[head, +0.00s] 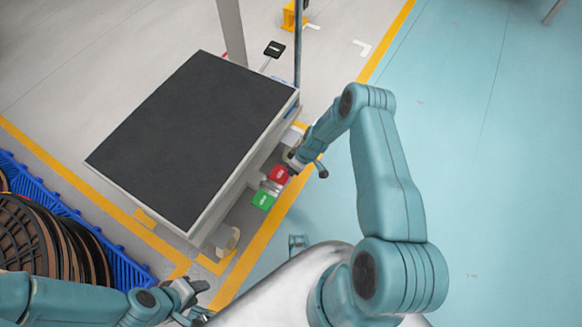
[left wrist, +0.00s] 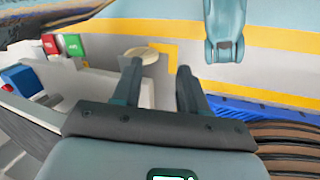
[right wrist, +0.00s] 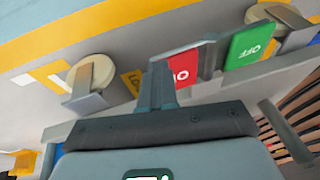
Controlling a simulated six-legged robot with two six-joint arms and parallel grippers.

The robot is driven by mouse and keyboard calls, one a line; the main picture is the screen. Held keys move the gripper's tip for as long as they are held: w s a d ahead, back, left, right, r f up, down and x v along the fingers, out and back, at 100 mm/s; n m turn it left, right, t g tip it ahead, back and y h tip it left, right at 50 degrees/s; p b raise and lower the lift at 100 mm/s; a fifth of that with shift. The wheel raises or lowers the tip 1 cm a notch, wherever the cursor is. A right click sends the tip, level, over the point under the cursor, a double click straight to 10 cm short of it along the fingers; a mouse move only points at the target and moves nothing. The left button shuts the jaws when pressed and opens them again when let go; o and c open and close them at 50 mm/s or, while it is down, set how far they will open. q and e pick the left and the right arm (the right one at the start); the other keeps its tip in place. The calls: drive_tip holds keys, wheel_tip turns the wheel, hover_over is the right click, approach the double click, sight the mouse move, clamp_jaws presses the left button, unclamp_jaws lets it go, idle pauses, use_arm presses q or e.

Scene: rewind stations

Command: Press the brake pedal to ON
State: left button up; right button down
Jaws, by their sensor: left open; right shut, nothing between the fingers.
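The brake pedal has a red ON plate (head: 279,174) and a green OFF plate (head: 263,200) side by side at the right side of the dark-topped station. My right gripper (head: 292,165) is shut and empty, right by the red plate. In the right wrist view its fingers overlap the left edge of the red plate (right wrist: 184,68); I cannot tell whether they touch. The green plate (right wrist: 250,44) is clear to the right. My left gripper (head: 192,296) is open and empty, low in the head view. The plates show small in the left wrist view, red (left wrist: 49,44) and green (left wrist: 73,45).
The station's dark top (head: 195,140) fills the middle left. A blue crate (head: 125,266) with brown reels (head: 40,245) stands at the lower left. A thin post (head: 297,45) rises behind the station. Open teal floor (head: 480,150) lies to the right.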

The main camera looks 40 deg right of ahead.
use_arm(q)
drive_tip(key=shift+w+a+f+b, duration=0.15)
drive_tip(key=shift+f+b, duration=0.55)
drive_tip(key=shift+f, duration=0.1)
drive_tip(key=shift+w+a+f+b, duration=0.2)
drive_tip(key=shift+f+b, duration=0.45)
drive_tip(key=shift+f, duration=0.1)
drive_tip(key=shift+w+a+f+b, duration=0.15)
drive_tip(key=shift+f+b, duration=0.55)
drive_tip(key=shift+f, duration=0.1)
use_arm(e)
drive_tip(key=shift+w+d+f, duration=0.1)
drive_tip(key=shift+d+f, duration=0.15)
drive_tip(key=shift+f, duration=0.45)
drive_tip(key=shift+w+d+f, duration=0.1)
drive_tip(key=shift+d+f, duration=0.15)
drive_tip(key=shift+f, duration=0.45)
drive_tip(key=shift+r, duration=0.1)
